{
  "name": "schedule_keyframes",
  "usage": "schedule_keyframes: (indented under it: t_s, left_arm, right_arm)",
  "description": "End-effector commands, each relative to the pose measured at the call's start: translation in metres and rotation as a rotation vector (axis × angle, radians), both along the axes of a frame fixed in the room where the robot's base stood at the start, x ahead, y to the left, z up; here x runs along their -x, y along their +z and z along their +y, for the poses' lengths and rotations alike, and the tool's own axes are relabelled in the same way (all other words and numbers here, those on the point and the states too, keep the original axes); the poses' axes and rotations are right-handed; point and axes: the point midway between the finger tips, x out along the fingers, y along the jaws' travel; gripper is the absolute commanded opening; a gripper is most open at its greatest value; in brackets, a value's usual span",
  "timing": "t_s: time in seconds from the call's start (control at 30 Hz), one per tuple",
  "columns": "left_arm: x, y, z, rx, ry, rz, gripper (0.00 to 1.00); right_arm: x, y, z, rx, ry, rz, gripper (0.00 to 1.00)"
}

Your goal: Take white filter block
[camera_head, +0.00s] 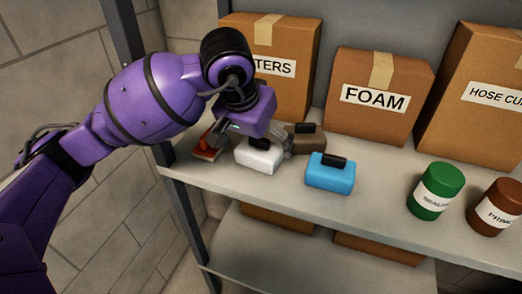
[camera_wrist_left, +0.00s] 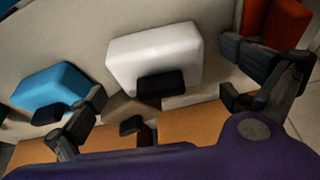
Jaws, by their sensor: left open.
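The white filter block (camera_head: 258,158) sits on the shelf and has a black handle. It also shows in the left wrist view (camera_wrist_left: 153,54), with its black handle (camera_wrist_left: 161,84) toward the gripper. My left gripper (camera_head: 250,142) is open above and around the back of the white block, one finger on each side. The gripper hides the block's top in the head view. My right gripper is not in view.
A blue block (camera_head: 330,176) stands right of the white one, a brown block (camera_head: 304,138) behind, a reddish block (camera_head: 207,150) at left. Cardboard boxes (camera_head: 377,98) line the back. Green (camera_head: 436,190) and brown (camera_head: 494,207) jars stand right. A post (camera_head: 185,215) bounds the left.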

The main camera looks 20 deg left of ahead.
Motion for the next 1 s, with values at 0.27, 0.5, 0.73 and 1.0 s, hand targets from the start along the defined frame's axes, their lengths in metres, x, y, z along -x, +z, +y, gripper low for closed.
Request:
schedule_keyframes:
  t_s: [0.27, 0.5, 0.73, 1.0]
  left_arm:
    - [-0.0016, -0.0054, 0.0001, -0.001, 0.0, 0.002, 1.0]
    - [-0.0016, -0.0051, 0.0, 0.0, 0.0, 0.001, 0.71]
    - [-0.0016, -0.0049, 0.0, 0.0, 0.0, 0.001, 0.52]
    - [-0.0023, 0.0007, -0.0001, -0.001, 0.0, -0.001, 0.52]
  right_arm:
    - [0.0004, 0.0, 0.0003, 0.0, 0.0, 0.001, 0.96]
    - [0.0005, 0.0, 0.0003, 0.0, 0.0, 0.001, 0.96]
    - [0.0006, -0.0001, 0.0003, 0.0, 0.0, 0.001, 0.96]
    - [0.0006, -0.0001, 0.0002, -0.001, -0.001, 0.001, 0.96]
